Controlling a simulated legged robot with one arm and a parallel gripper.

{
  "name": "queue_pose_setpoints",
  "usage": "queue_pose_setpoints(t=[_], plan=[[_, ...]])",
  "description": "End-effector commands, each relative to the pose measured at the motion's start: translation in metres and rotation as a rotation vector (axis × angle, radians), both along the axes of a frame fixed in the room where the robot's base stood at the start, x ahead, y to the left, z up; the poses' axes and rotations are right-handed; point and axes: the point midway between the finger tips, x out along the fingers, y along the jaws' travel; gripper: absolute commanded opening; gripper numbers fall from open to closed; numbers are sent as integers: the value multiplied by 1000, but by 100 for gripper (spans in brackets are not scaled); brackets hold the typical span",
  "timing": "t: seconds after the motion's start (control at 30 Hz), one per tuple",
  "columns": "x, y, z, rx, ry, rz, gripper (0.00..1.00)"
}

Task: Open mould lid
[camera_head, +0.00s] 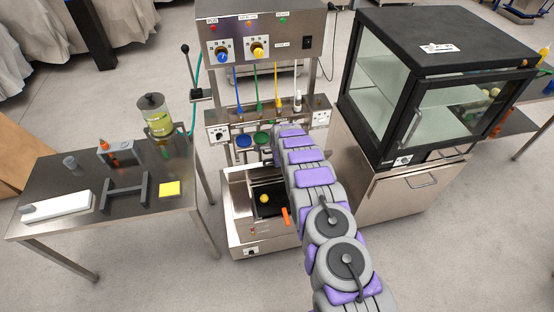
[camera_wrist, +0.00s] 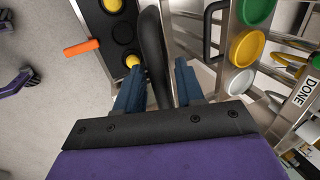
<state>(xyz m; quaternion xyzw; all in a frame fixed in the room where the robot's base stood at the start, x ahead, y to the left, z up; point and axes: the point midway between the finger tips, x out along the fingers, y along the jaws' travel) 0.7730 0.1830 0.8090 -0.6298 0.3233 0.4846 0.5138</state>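The mould (camera_wrist: 122,52) is a black plate with round hollows in a steel frame, upper left of the wrist view. Yellow balls sit at two of its hollows. In the head view the mould (camera_head: 268,208) lies in the steel machine base, partly hidden by my arm. A dark upright piece (camera_wrist: 154,50), which looks like the lid's edge, runs between my fingers. My gripper (camera_wrist: 158,80) is open, with one blue finger either side of this piece. I cannot tell whether either finger touches it. My arm hides the gripper in the head view.
An orange handle (camera_head: 286,216) sticks out from the mould's side. Green, yellow and white round caps (camera_wrist: 244,48) sit close right of the gripper. A glass-fronted cabinet (camera_head: 430,90) stands right of the machine, and a steel side table (camera_head: 90,215) stands left.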

Motion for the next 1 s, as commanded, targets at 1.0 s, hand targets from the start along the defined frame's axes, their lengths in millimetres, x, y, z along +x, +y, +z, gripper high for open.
queue_pose_setpoints(t=[1.0], plan=[[-41, -10, 123, 0, 1, 0, 38]])
